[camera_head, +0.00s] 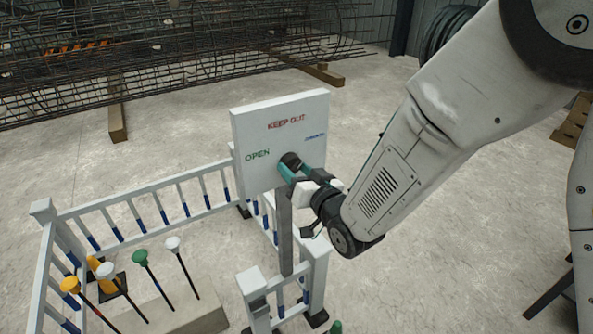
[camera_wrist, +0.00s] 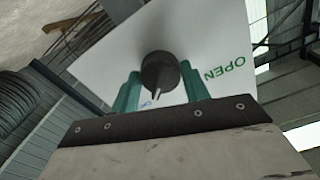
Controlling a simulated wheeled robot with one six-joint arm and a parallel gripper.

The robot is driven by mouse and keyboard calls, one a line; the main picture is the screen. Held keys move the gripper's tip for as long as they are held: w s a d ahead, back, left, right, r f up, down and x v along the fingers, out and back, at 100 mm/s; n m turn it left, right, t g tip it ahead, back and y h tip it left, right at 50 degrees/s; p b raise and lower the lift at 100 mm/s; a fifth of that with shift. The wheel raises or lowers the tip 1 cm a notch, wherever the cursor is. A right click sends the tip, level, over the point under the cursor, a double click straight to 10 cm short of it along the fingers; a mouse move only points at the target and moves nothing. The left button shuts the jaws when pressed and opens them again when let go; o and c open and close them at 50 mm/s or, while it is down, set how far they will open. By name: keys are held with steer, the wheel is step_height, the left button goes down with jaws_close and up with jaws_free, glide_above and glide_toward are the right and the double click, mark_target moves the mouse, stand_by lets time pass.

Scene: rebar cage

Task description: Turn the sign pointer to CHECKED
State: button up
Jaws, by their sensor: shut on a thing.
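The white sign board (camera_head: 258,172) stands on a grey post and bears KEEP OUT in red at the top, OPEN in green at left and a small blue label (camera_head: 314,138) at right, too small to read. The dark round pointer knob (camera_head: 290,161) sits near the middle of the board. My gripper (camera_head: 296,174) has its teal fingers at the knob and is shut on it. In the wrist view the knob (camera_wrist: 161,72) lies between the fingers, its narrow tip toward the bottom of the picture.
White railings (camera_head: 150,208) with blue stripes stand left of and below the sign. Inside are several rods with yellow, white and green caps (camera_head: 140,258) by a concrete block (camera_head: 190,314). A rebar cage (camera_head: 170,55) lies behind.

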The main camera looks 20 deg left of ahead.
steer(key=shift+m, duration=1.1)
steer(key=o, duration=1)
steer(key=v, duration=0.7)
steer(key=shift+s+d, duration=0.25)
steer(key=shift+d, duration=0.05)
